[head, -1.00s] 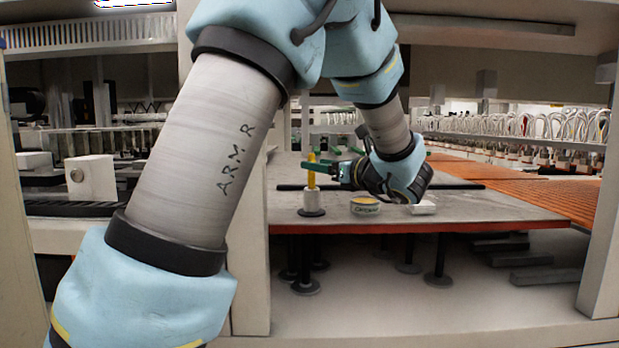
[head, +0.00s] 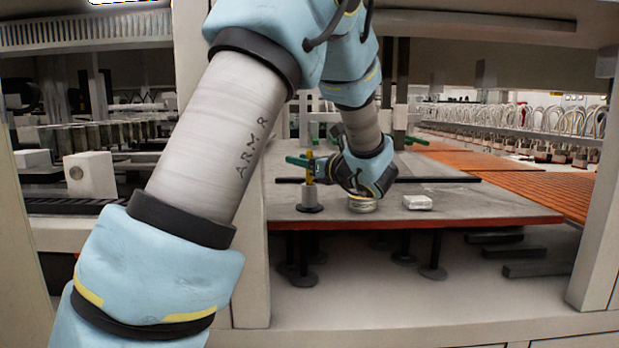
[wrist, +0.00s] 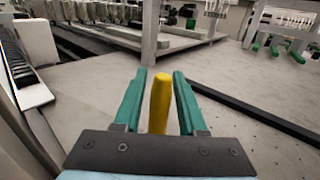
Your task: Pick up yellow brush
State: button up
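The yellow brush (head: 310,168) stands upright at the left end of the grey table, its lower part in a grey cylindrical holder (head: 311,198) on a dark round base. My gripper (head: 299,164) is at the height of its upper part, with the green fingers pointing left. In the wrist view the yellow brush (wrist: 160,104) rises between the two green fingers (wrist: 158,100), which are open, with a small gap showing on each side. The brush's lower end is hidden there by my gripper's dark front plate.
A round tin (head: 362,204) stands under my wrist, partly covered by it. A small white block (head: 417,202) lies to its right. A long dark bar (head: 430,180) lies across the table (head: 470,208) behind them. A white post (head: 251,240) stands close on the left.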

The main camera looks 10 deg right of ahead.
grip_shut()
dwell(0.4)
